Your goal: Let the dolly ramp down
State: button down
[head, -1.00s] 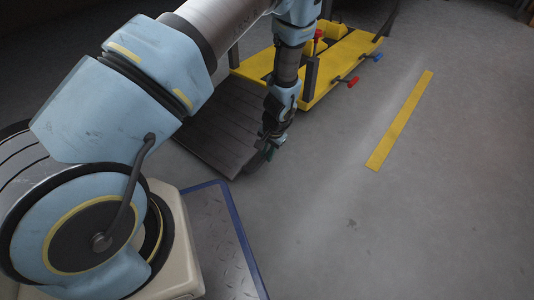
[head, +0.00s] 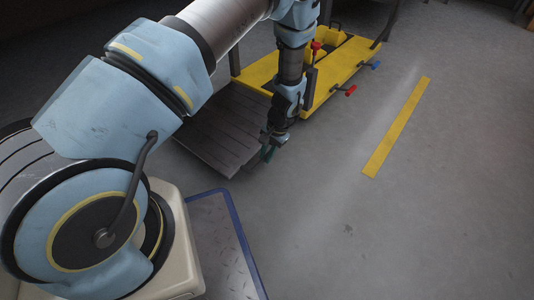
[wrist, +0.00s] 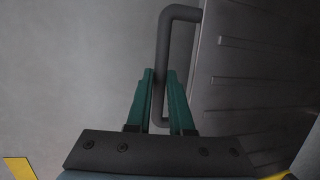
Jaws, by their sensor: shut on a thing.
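The dolly ramp (head: 205,128) is a dark, slatted plate at the near end of the yellow lift platform (head: 345,62). In the head view it reaches out toward me at the picture's middle left. A dark bent handle (wrist: 182,12) stands off the ramp's side edge in the wrist view, where the ramp's ribbed surface (wrist: 265,60) fills the right. My gripper (head: 267,155) is at the ramp's near right corner. Its green fingers (wrist: 160,88) are shut on the handle's bar. Whether the ramp's near edge touches the floor cannot be told.
A red-ended lever (head: 350,91) and a blue-ended lever (head: 375,65) stick out from the platform's right side. A yellow floor stripe (head: 398,127) lies farther right. The grey floor (head: 330,200) between is clear.

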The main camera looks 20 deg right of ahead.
notch_tip(320, 180, up, 5)
jog(key=g+y+p, duration=0.1)
jog(key=y+p, duration=0.1)
jog(key=p, duration=0.1)
jog(key=shift+w+d, duration=0.1)
jog(key=c, duration=0.8)
grip_release()
jog(key=p+v, duration=0.3)
jog(key=v, duration=0.7)
jog(key=shift+d+r+p, duration=0.15)
jog(key=shift+r+p, duration=0.2)
